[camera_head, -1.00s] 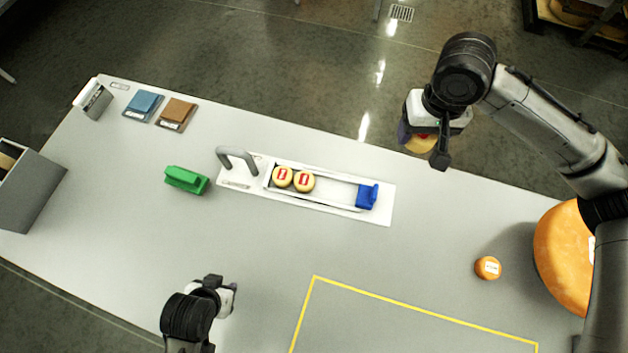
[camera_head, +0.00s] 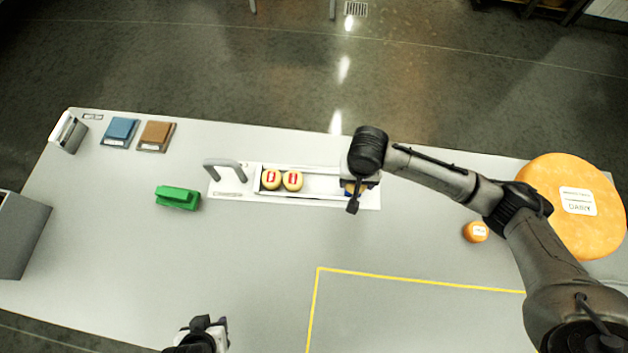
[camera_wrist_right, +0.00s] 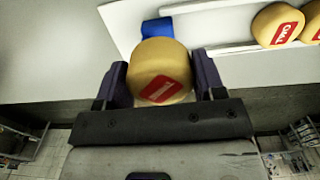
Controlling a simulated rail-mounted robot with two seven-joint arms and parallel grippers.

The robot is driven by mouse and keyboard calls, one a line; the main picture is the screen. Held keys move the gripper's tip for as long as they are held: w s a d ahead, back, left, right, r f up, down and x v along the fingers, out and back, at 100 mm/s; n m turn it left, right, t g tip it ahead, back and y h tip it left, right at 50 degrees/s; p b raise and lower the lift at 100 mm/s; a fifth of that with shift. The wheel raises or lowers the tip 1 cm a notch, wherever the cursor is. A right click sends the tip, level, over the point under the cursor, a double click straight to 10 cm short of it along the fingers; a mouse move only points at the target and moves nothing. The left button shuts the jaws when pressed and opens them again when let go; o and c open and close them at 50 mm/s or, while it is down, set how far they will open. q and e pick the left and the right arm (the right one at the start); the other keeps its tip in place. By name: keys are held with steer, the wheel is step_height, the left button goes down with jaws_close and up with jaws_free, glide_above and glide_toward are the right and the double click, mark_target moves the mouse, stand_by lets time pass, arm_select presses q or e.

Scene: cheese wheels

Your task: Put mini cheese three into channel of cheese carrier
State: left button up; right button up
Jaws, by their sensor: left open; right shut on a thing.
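The cheese carrier (camera_head: 230,191) is a white board with a grey handle and a railed channel, in the middle of the table. Two mini cheeses with red labels, one (camera_head: 271,179) beside the other (camera_head: 292,181), sit at the channel's handle end. My right gripper (camera_wrist_right: 160,82) is shut on a yellow mini cheese with a red label (camera_wrist_right: 157,60), over the carrier's right end near its blue end block (camera_wrist_right: 157,28). In the head view the arm mostly hides this cheese. My left gripper (camera_head: 208,325) is open and empty at the table's front, away from the carrier.
A green block (camera_head: 178,198) lies left of the carrier. Blue (camera_head: 120,132) and brown (camera_head: 156,135) blocks sit at the back left. A small orange cheese (camera_head: 475,232) and a large orange wheel (camera_head: 560,190) are at the right. The yellow-outlined area (camera_head: 420,281) is clear.

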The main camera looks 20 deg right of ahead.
steer(key=b, duration=0.1)
glide_above(321, 186)
step_height(321, 186, down, 6)
steer(key=shift+r, duration=0.2)
steer(key=shift+f, duration=2)
steer(key=shift+f, duration=0.15)
steer(key=o, duration=0.7)
step_height(321, 186, up, 12)
steer(key=shift+p, duration=0.45)
